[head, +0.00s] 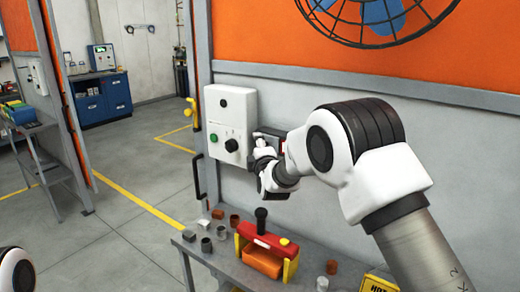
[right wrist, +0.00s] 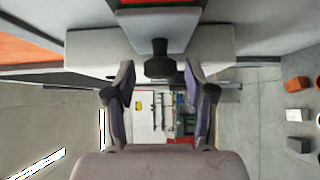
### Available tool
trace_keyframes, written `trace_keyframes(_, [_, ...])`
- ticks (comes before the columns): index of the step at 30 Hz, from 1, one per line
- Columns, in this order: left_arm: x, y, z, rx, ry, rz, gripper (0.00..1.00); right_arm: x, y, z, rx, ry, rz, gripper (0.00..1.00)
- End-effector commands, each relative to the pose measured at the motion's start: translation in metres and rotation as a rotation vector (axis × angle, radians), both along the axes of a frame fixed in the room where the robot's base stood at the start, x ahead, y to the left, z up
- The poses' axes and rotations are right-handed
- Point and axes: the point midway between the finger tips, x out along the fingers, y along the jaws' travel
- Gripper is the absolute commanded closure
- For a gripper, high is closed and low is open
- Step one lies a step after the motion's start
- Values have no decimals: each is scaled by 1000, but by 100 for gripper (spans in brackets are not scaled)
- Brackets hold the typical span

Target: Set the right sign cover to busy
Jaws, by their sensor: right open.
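The right sign (head: 272,143) is on the grey wall, just right of the white control box (head: 222,104), and is mostly hidden behind my right gripper (head: 266,168) in the head view. In the right wrist view a grey plate (right wrist: 156,22), seemingly the sign cover, carries a black knob (right wrist: 160,60). A strip of red shows at the plate's top edge. My right gripper (right wrist: 158,84) is open, its fingers on either side of the knob with gaps to it. Only a bit of my left arm shows at the head view's lower left; its gripper is out of view.
The control box has a green button (head: 213,138) and a black rotary knob (head: 231,145). A fan (head: 378,14) hangs above right. Open floor lies left.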

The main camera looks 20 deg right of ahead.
Motion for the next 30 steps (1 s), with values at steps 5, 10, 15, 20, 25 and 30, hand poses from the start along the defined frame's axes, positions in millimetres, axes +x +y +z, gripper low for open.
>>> trace_keyframes(5, [0,0,0,0,0,0,60,-4,0,-1,1,3,-1,45])
trace_keyframes(10, [0,0,0,0,0,0,60,-32,5,-2,-1,6,0,45])
trace_keyframes(15, [0,0,0,0,0,0,60,-75,14,-2,-4,6,3,45])
trace_keyframes(20, [0,0,0,0,0,0,60,-104,20,-2,-4,5,3,45])
trace_keyframes(25, [0,0,0,0,0,0,60,-114,21,-3,-3,4,2,45])
trace_keyframes(30, [0,0,0,0,0,0,60,-114,21,-3,-3,4,3,45])
